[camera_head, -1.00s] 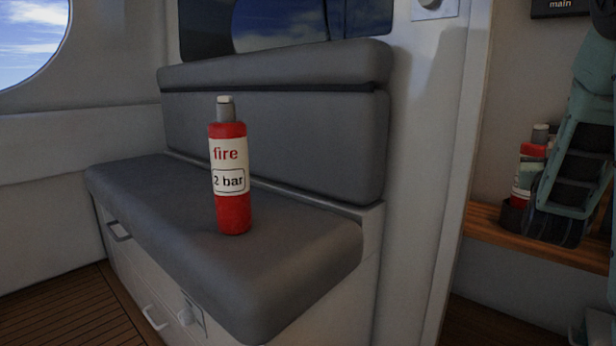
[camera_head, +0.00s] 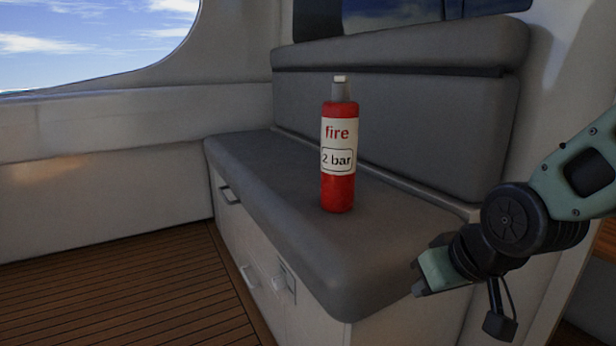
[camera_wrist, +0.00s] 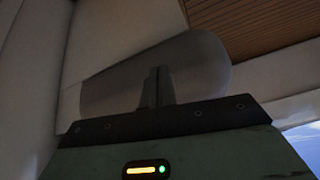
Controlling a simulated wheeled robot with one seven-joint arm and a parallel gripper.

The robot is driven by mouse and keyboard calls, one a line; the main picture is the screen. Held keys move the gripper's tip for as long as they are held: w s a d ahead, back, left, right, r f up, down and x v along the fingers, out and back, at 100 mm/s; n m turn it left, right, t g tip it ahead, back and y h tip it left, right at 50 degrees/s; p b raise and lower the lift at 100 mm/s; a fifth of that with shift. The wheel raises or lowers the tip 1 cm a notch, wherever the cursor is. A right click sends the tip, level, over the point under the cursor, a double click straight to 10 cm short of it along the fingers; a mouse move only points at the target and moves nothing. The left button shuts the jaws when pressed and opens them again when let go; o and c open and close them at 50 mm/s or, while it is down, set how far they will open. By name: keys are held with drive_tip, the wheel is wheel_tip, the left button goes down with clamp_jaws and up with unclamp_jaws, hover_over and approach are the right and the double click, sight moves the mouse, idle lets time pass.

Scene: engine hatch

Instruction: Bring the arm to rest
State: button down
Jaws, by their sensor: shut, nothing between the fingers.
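My arm enters from the right in the head view and bends down in front of the bench's right end. My gripper (camera_head: 418,278) is at the front right of the seat cushion. In the wrist view my gripper (camera_wrist: 157,74) has its two dark fingers together with nothing between them. The blurred grey end of the bench cushion (camera_wrist: 205,65) shows behind the fingers. I cannot tell whether the gripper touches the cushion.
A red extinguisher (camera_head: 339,190) labelled "fire" and "2 bar" stands upright on the grey bench (camera_head: 250,160), left of my gripper. Drawers with handles are in the bench front. The wooden floor (camera_head: 130,300) at the left is clear. A wall stands behind my arm.

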drive_tip(key=s+a+n+g+h+p, duration=0.1)
drive_tip(key=s+a+n+g, duration=0.2)
drive_tip(key=s, duration=0.6)
drive_tip(key=s+a+n+g+h, duration=0.1)
drive_tip(key=s+a+n+g, duration=0.15)
drive_tip(key=s, duration=0.65)
wheel_tip(320, 180, up, 35)
drive_tip(key=p, duration=3.5)
drive_tip(key=shift+w+m+p, duration=0.35)
drive_tip(key=shift+w+p, duration=0.05)
drive_tip(key=shift+w, duration=0.05)
drive_tip(key=shift+a+r+g, duration=0.1)
drive_tip(key=shift+g, duration=0.15)
